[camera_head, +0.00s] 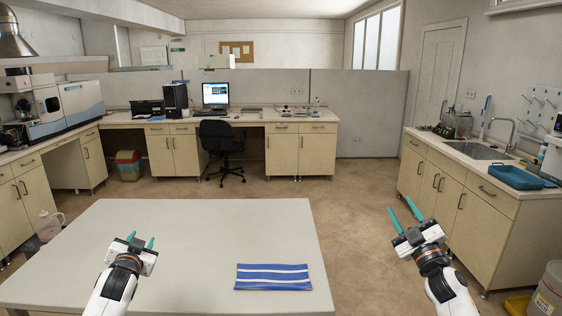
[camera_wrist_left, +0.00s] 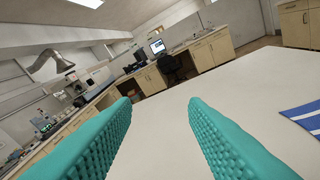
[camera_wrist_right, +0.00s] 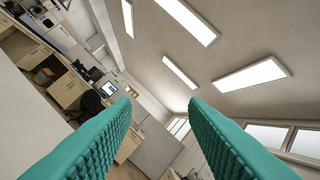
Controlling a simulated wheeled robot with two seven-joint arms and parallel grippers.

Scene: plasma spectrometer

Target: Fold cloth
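A blue cloth with white stripes (camera_head: 273,277) lies flat on the pale table (camera_head: 200,235), near its front right. Part of the cloth (camera_wrist_left: 304,117) also shows at the right edge of the left wrist view. My left gripper (camera_head: 141,240) is over the left part of the table, to the left of the cloth. Its teal fingers are apart with nothing between them in the left wrist view (camera_wrist_left: 160,115). My right gripper (camera_head: 403,213) is past the table's right edge, to the right of the cloth. Its fingers (camera_wrist_right: 160,115) are also apart and empty.
The rest of the tabletop is bare. Beyond the table are a black office chair (camera_head: 220,148) and a desk with a monitor (camera_head: 215,95). A sink counter (camera_head: 470,165) with a blue tray (camera_head: 516,178) stands at the right. Open floor lies between them.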

